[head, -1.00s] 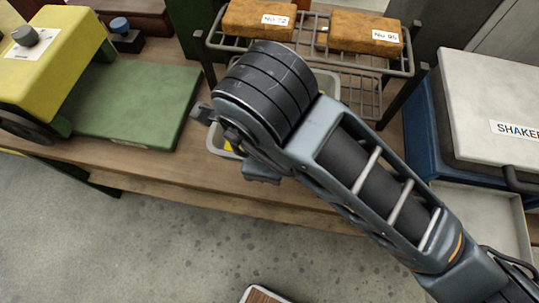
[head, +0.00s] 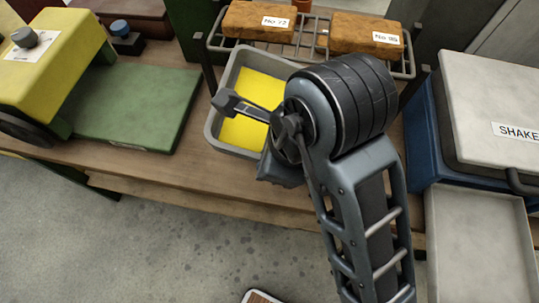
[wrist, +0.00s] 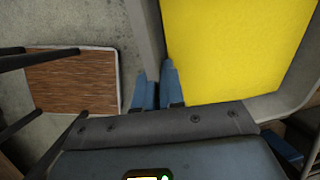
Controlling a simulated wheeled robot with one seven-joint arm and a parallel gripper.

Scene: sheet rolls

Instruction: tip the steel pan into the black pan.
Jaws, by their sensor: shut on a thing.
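The steel pan (head: 214,124) is a grey tray with a flat yellow layer (head: 262,92) inside, near the front edge of the wooden bench in the head view. In the wrist view the pan's grey wall (wrist: 146,38) runs down between the blue fingers of my gripper (wrist: 157,87), with the yellow on the right. My gripper is shut on this wall. In the head view my wrist hides the fingers and the pan's right side. I cannot make out a black pan.
A wire rack with two brown blocks (head: 258,20) stands behind the pan. A green plate and yellow machine (head: 55,55) are at left. A shaker box (head: 490,105) and an empty pale tray (head: 478,235) are at right. A brown board (wrist: 70,82) lies on the floor.

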